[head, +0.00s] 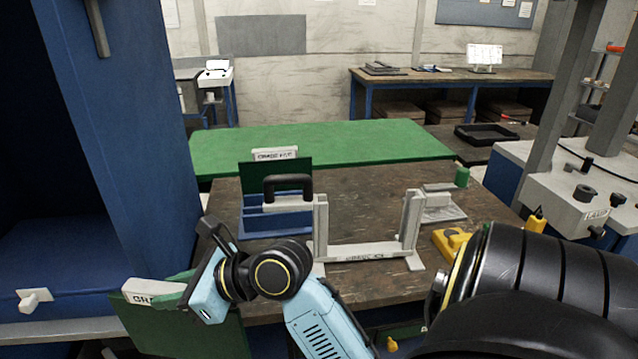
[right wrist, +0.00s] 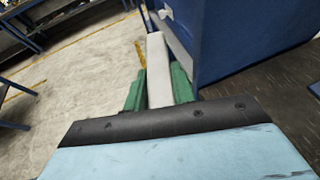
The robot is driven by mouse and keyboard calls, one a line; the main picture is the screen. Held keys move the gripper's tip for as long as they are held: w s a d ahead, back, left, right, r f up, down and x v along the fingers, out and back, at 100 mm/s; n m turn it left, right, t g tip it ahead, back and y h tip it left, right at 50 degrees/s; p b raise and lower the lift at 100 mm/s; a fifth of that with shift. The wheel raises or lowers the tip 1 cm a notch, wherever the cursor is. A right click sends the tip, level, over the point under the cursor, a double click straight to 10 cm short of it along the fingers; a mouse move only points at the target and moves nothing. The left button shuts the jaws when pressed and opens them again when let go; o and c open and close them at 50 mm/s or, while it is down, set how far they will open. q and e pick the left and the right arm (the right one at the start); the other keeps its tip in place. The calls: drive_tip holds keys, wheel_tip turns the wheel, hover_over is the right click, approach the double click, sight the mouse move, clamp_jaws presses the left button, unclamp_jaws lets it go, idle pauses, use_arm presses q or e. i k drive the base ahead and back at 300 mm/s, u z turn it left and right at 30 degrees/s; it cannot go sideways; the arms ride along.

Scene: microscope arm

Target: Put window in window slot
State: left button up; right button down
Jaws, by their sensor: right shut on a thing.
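My right gripper (head: 176,287) reaches to the lower left of the head view. It is shut on a dark green panel with a pale labelled bar along its top, which I take as the window (head: 205,335). The panel hangs below the gripper, partly hidden by it and cut off by the frame edge. In the right wrist view the pale bar (right wrist: 158,70) sits between two green fingers. A pale grey frame with two uprights and a labelled base, probably the window slot (head: 365,252), stands on the brown table, right of and apart from the gripper. My left gripper is not in view.
A similar green panel with a pale label (head: 275,154) stands at a blue holder (head: 280,222) with a black handle. A yellow object (head: 452,243) and grey block (head: 440,204) lie right of the frame. A blue post (head: 125,110) rises at left. The green table behind is mostly clear.

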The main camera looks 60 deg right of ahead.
sight(364, 249)
drive_tip(key=u, duration=0.1)
drive_tip(key=k, duration=0.85)
drive_tip(key=z, duration=1.25)
drive_tip(key=i, duration=0.25)
drive_tip(key=u, duration=0.05)
